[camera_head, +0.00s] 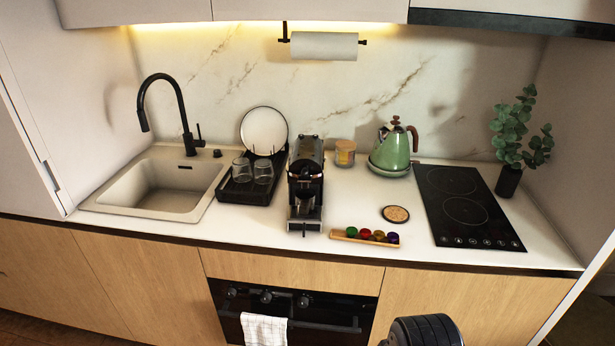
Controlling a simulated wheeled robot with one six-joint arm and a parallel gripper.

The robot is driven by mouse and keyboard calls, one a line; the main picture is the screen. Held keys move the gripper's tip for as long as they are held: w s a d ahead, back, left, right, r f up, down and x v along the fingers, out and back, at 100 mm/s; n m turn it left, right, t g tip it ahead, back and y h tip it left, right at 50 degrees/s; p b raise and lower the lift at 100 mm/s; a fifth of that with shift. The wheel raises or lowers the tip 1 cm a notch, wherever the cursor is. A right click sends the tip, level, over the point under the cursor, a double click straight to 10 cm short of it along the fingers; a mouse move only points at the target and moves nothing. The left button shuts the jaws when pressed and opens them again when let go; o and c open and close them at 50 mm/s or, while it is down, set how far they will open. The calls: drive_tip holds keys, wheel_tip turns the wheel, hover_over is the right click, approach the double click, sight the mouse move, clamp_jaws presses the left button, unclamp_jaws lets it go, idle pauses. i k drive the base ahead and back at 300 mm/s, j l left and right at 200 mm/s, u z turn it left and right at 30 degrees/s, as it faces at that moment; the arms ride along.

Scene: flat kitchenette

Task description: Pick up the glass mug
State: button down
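Two clear glass vessels stand side by side in the black dish rack, a left glass (241,169) and a right glass (263,171). They look upside down, and I cannot make out a handle on either. Something clear, perhaps a glass mug, sits under the spout of the black coffee machine (305,168), but it is too small to tell. My gripper's fingers do not show. Only a dark ribbed part, likely of my arm, shows at the bottom edge, in front of the counter and well away from the glasses.
The dish rack (240,195) also holds a white plate (264,130). A sink (160,185) with a tall black faucet (181,105) is left. A wooden capsule tray (364,239), coaster (395,214), candle jar (345,153), green kettle (390,150), cooktop (466,205) and plant (508,180) are right.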

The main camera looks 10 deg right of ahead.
sight(305, 208)
drive_tip(key=i+j+z, duration=0.2)
drive_tip(key=z, duration=0.2)
drive_tip(key=i+j+z, duration=0.1)
drive_tip(key=j+z, duration=0.25)
drive_tip(key=i+j+z, duration=0.1)
drive_tip(key=j+z, duration=0.65)
